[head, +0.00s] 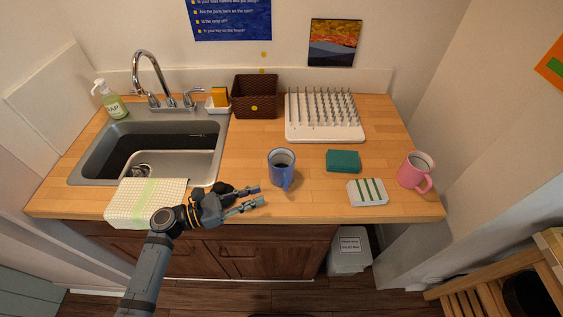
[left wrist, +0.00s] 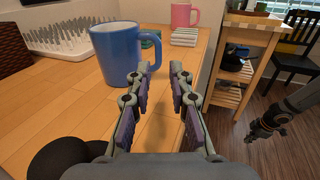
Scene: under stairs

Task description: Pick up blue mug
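The blue mug (head: 279,170) stands upright on the wooden counter, right of the sink, with its handle toward the counter's front edge. My left gripper (head: 258,197) is open and empty, just left of and in front of the mug, with a small gap. In the left wrist view the blue mug (left wrist: 112,55) is ahead and left, its handle near the left fingertip of the open gripper (left wrist: 160,68). My right gripper (left wrist: 267,127) shows small at the right of the left wrist view, away from the counter; its finger opening is unclear.
A white drying rack (head: 325,132) and brown basket (head: 255,98) stand behind. A checked towel (head: 140,203) hangs at the sink's (head: 215,150) front.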

